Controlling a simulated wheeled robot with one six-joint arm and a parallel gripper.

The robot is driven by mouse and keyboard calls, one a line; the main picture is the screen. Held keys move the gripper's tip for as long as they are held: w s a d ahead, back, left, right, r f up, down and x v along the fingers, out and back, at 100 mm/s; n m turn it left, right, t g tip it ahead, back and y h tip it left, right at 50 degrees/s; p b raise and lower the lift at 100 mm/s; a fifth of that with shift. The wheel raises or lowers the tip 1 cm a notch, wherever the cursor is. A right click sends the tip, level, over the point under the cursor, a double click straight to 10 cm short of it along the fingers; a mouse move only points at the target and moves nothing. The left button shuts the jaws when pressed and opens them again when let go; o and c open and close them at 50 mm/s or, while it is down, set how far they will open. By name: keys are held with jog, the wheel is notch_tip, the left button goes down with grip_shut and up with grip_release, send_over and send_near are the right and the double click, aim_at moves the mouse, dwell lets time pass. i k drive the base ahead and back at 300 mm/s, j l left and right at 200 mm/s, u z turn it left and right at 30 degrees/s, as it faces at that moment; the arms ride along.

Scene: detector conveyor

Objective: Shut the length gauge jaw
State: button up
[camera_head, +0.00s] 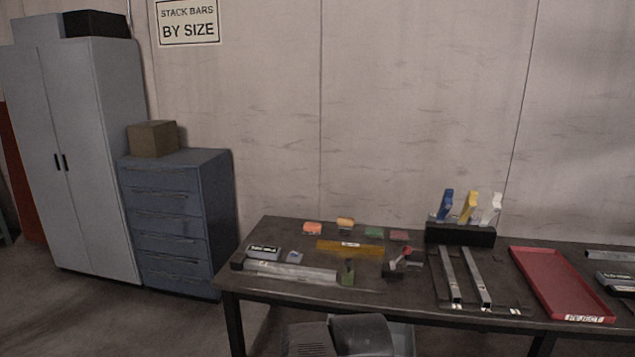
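What looks like the length gauge (290,271) lies along the front left of the dark table. A small olive-green piece with a dark upright part (347,273), seemingly the jaw, stands at the bar's right end. I cannot tell from here how far the jaw is open. A small dark fixture with a red part (398,262) stands to its right. My gripper is not visible; only dark grey rounded parts, probably my arm, show at the bottom centre.
The table (400,293) also holds a yellow bar (350,246), several small coloured blocks at the back, two metal bars (449,274) on a rack, a black holder (459,235) with coloured-handled tools and a red reject tray (560,285). Blue drawers (176,222) stand left; floor between is clear.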

aim_at(348, 276)
jog(key=l+z, duration=0.1)
jog(key=l, duration=0.15)
jog(key=i+j+u, duration=0.15)
jog(key=i, duration=0.35)
jog(key=i+j+u, duration=0.1)
jog(key=i+j, duration=0.15)
jog(key=i, duration=0.25)
